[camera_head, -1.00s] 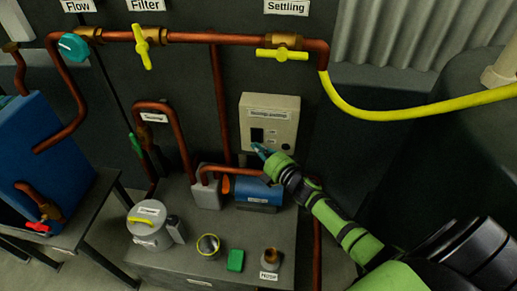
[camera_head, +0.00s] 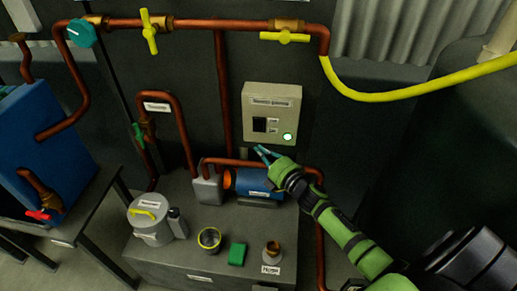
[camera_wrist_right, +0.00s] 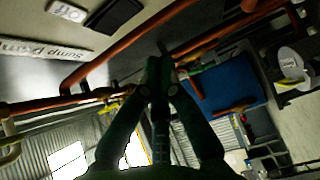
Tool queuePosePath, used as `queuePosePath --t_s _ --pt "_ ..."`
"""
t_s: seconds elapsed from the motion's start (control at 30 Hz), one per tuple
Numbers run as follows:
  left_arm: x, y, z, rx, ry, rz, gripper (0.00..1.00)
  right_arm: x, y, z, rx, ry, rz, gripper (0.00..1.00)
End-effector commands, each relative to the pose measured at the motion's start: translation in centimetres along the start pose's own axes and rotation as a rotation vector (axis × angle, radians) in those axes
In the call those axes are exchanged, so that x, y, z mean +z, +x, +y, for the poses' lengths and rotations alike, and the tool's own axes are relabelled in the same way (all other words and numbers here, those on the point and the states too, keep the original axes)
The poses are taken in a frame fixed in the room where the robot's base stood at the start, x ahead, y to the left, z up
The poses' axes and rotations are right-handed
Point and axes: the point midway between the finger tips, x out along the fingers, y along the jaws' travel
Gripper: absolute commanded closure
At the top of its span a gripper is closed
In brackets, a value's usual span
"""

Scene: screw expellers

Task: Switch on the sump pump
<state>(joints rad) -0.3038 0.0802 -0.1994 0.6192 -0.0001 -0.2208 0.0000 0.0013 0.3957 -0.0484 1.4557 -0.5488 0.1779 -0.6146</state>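The sump pump's control box (camera_head: 285,98) is a beige box on the dark wall in the head view. It has a label on top, a black switch (camera_head: 259,125) at the left with small tags beside it, and a lit pale-green lamp (camera_head: 288,137) at the lower right. My right gripper (camera_head: 268,153) is just below the box, apart from the switch and empty. In the wrist view its fingers (camera_wrist_right: 159,65) come together at the tips. The box's "Sump pump" label (camera_wrist_right: 42,50) and black switch (camera_wrist_right: 112,18) show there upside down. My left gripper is not in view.
Below stands a grey bench (camera_head: 215,262) with a blue motor pump (camera_head: 252,182), a grey lidded canister (camera_head: 150,222), a cup (camera_head: 209,239) and a green block (camera_head: 237,254). A copper pipe (camera_head: 225,90) runs up the wall left of the box.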

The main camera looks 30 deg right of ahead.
Motion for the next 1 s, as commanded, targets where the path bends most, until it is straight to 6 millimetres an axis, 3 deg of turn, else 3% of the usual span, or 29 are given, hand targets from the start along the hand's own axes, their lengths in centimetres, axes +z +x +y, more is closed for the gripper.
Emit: queuePosePath --t_s 0.2,0.4,0.53,1.0 --pt "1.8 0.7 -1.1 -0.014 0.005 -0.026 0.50 0.1 -4.8 -0.7 -0.002 -0.002 -0.001 1.00" --pt "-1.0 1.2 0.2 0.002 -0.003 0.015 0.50 0.1 -7.3 -0.8 0.000 -0.001 -0.002 1.00" --pt "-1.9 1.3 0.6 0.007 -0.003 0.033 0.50 0.1 -7.9 -0.7 0.001 -0.001 -0.001 1.00" --pt "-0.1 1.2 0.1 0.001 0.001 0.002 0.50 0.1 -8.0 -0.7 0.001 -0.001 -0.001 1.00"
